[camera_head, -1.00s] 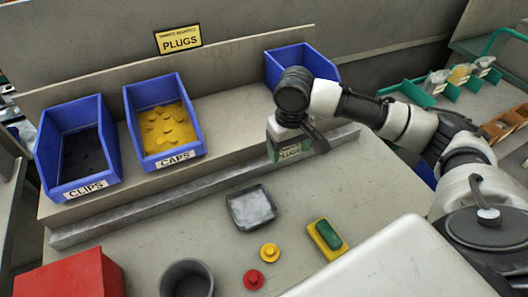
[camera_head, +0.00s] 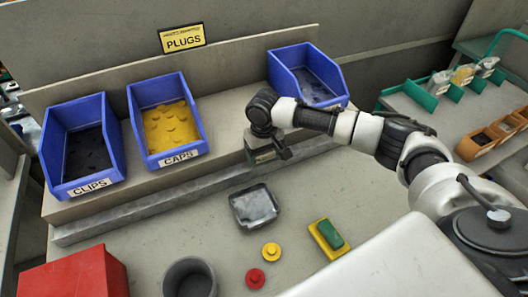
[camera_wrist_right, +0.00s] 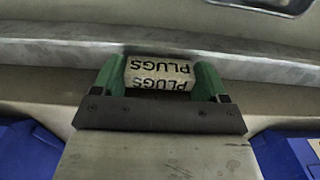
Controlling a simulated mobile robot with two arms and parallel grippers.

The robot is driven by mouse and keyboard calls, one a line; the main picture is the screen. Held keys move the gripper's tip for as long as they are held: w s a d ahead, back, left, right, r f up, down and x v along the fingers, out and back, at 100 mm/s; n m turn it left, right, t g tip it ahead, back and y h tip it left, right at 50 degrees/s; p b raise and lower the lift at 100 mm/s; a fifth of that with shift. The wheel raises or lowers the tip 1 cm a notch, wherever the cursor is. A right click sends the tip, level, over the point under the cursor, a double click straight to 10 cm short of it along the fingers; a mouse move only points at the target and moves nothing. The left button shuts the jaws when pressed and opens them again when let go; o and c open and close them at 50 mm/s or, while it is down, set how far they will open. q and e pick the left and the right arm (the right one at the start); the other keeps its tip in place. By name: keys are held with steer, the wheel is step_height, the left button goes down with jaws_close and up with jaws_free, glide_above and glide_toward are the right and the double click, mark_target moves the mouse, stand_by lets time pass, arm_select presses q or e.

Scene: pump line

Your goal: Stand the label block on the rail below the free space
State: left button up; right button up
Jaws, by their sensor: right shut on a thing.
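My right gripper (camera_head: 266,156) is shut on the label block, just in front of the shelf near the rail. The block (camera_wrist_right: 160,74) is pale with black "PLUGS" lettering, upside down in the right wrist view, between the green fingers (camera_wrist_right: 160,82). In the head view the block is mostly hidden by the gripper. The grey metal rail (camera_head: 130,211) runs along the shelf's front edge. I cannot tell whether the block touches it. The free space (camera_head: 228,112) is the bare shelf between the CAPS bin (camera_head: 167,125) and the right blue bin (camera_head: 315,82). My left gripper is out of view.
A CLIPS bin (camera_head: 82,150) stands at the left. A yellow PLUGS sign (camera_head: 183,39) is on the back wall. On the bench are a grey tray (camera_head: 254,207), yellow and red round pieces, a green-and-yellow block (camera_head: 328,238), a dark cup (camera_head: 189,278) and a red box (camera_head: 75,275).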

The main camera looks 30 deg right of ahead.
mark_target(264, 154)
steer(key=o, duration=1)
steer(key=shift+f, duration=0.1)
step_height(264, 154, up, 12)
steer(key=shift+r, duration=0.2)
